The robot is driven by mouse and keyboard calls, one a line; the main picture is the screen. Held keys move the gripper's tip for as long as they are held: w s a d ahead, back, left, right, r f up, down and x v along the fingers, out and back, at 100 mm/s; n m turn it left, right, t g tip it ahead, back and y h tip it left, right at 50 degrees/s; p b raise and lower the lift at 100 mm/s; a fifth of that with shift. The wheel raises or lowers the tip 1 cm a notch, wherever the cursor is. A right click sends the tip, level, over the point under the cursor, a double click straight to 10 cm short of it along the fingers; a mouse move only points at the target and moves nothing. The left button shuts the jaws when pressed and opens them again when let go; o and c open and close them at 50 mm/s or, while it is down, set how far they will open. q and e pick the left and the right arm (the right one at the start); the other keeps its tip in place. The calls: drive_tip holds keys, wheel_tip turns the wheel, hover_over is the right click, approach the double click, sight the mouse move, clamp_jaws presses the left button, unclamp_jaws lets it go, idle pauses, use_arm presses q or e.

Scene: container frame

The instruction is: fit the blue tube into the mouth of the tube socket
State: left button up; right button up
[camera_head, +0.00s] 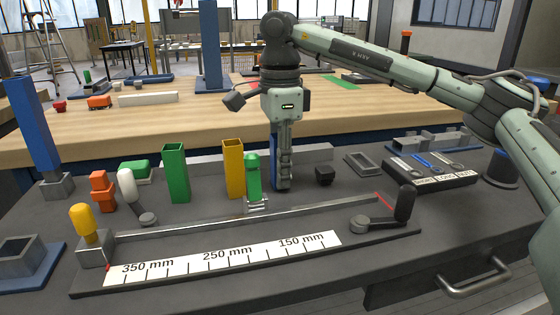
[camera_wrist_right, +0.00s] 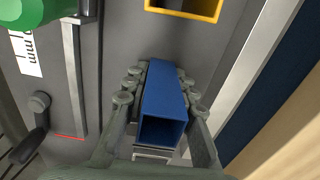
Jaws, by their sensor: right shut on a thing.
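The blue tube (camera_wrist_right: 165,95) is a hollow square tube between the fingers of my right gripper (camera_wrist_right: 157,95) in the wrist view, with its open end facing the camera. In the head view my right gripper (camera_head: 283,155) points down, shut on the upright blue tube (camera_head: 279,180), right of the green tube. Whether its lower end touches the bench is not clear. A grey box with a dark square mouth on a blue plate (camera_head: 15,250), at the lower left, looks like the tube socket. It is empty and far from the gripper. My left gripper is not in view.
A green tube (camera_head: 175,172), a yellow tube (camera_head: 233,168) and a smaller green piece (camera_head: 253,178) stand left of the gripper. A measuring rail with a scale (camera_head: 225,257) lies in front. A tall blue post (camera_head: 35,125) stands in a grey block at left.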

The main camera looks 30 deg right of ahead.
clamp_jaws()
